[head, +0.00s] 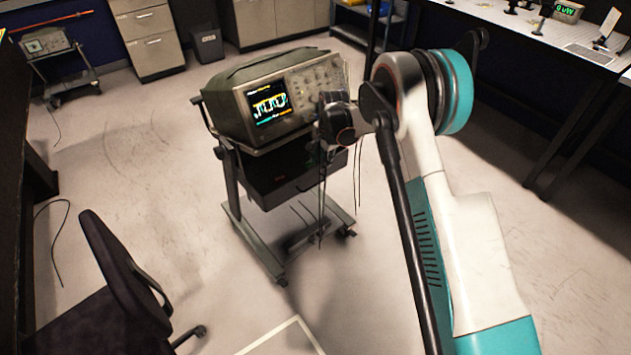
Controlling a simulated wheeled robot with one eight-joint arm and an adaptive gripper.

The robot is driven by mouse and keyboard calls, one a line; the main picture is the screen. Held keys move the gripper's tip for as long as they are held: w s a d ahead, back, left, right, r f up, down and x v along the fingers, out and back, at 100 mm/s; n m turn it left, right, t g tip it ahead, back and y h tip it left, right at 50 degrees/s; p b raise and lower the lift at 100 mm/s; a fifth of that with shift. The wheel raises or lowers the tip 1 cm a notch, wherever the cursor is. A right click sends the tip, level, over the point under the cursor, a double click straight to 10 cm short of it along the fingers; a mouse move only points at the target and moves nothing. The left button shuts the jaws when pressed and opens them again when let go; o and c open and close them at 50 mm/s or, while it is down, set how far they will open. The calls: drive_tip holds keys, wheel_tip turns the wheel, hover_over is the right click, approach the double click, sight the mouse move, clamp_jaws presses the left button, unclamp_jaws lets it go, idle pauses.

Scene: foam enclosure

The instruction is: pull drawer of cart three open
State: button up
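A grey wheeled cart (231,178) stands in the middle of the head view and carries an oscilloscope (290,95) with a lit screen. A black drawer (285,190) sits under the cart's top shelf. The drawer's right part is partly hidden, and I cannot tell whether it is fully shut. No label shows that this is cart three. My gripper (324,150) is at the end of my bent arm, in front of the oscilloscope's right side and the drawer's right end. Its fingers are dark and small against thin hanging cables, so their opening and any contact are unclear.
A dark office chair (125,275) stands at the lower left. A second cart with an instrument (46,42) is at the far left. Cabinets (150,38) and a bin (207,46) line the back. A white-topped workbench (540,32) is at right. Floor before the cart is mostly clear.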

drive_tip(key=b, duration=0.5)
approach(315, 185)
drive_tip(key=x, duration=0.7)
drive_tip(key=shift+w+a+f, duration=0.1)
drive_tip(key=shift+f, duration=0.2)
drive_tip(key=shift+r, duration=0.1)
clamp_jaws()
drive_tip(key=shift+c, duration=0.4)
unclamp_jaws()
drive_tip(key=shift+o, duration=0.4)
